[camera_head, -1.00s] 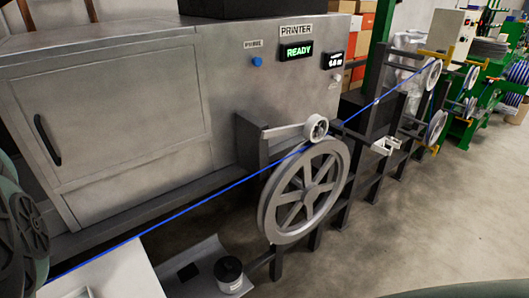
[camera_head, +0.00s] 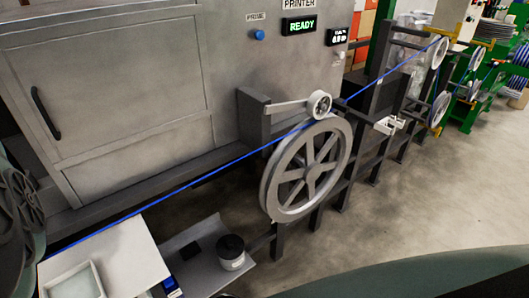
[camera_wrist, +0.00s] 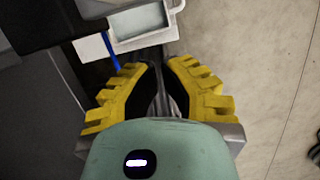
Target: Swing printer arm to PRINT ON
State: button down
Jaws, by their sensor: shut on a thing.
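The printer (camera_head: 120,100) is a large grey cabinet with a green READY display (camera_head: 299,25). A light arm with a white roller at its end (camera_head: 319,104), likely the printer arm, reaches right from a dark post. The blue cable (camera_head: 190,184) runs past it, over a large grey spoked wheel (camera_head: 305,170). My gripper (camera_wrist: 160,80) has yellow fingers and dark pads in the wrist view, shut on a thin grey thing (camera_wrist: 161,103) partly hidden between them. The blue cable also shows beside the left finger in the wrist view (camera_wrist: 112,52). The printer arm cannot be made out there.
A white table (camera_head: 125,245) holds a shallow tray (camera_head: 75,282); the tray also shows ahead of my fingers in the wrist view (camera_wrist: 148,40). A grey shelf carries a dark-topped spool (camera_head: 231,255). A blue button (camera_head: 259,34) is on the printer. Floor is open at right.

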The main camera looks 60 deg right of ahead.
jog(key=b+v, duration=0.3)
jog(key=v, duration=0.6)
jog(key=shift+r, duration=0.15)
